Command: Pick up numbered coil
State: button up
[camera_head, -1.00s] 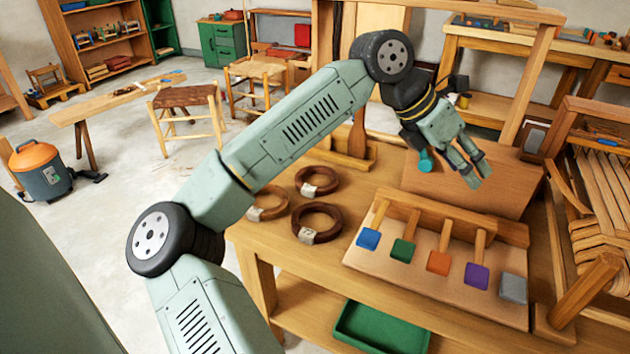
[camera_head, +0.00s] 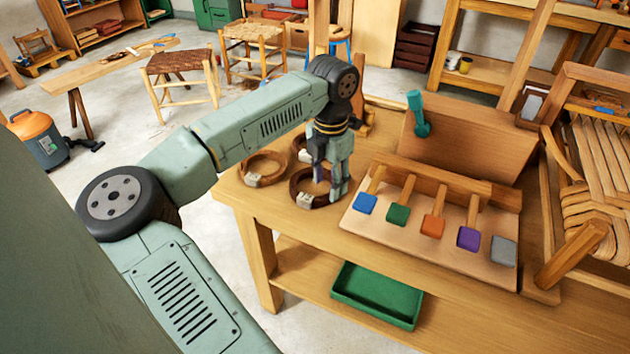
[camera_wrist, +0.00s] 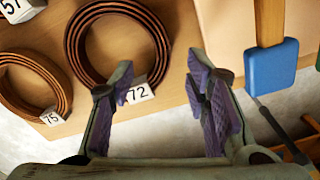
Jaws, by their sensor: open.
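Three brown ring-shaped coils with white number tags lie flat on the workbench (camera_head: 250,203). In the wrist view, the coil tagged 72 (camera_wrist: 77,50) is nearest, the coil tagged 75 (camera_wrist: 62,88) is at left, and a tag reading 57 (camera_wrist: 15,9) shows at top left, its coil mostly cut off. In the head view they appear as a front coil (camera_head: 296,184), a left coil (camera_head: 263,179) and a back coil, partly hidden by my arm. My gripper (camera_head: 331,184) is open and empty, pointing down over the front coil's right side.
A board with blue (camera_head: 365,203), green, orange, purple and grey-ended wooden pieces lies just right of the gripper. A teal tool (camera_head: 418,115) stands up behind it. A green tray (camera_head: 378,294) sits on the lower shelf. A woven chair (camera_head: 590,190) is at far right.

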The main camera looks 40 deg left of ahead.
jog(key=shift+w+d+f+p, duration=0.15)
jog(key=shift+f+p, duration=0.25)
jog(key=shift+f, duration=1.35)
grip_shut()
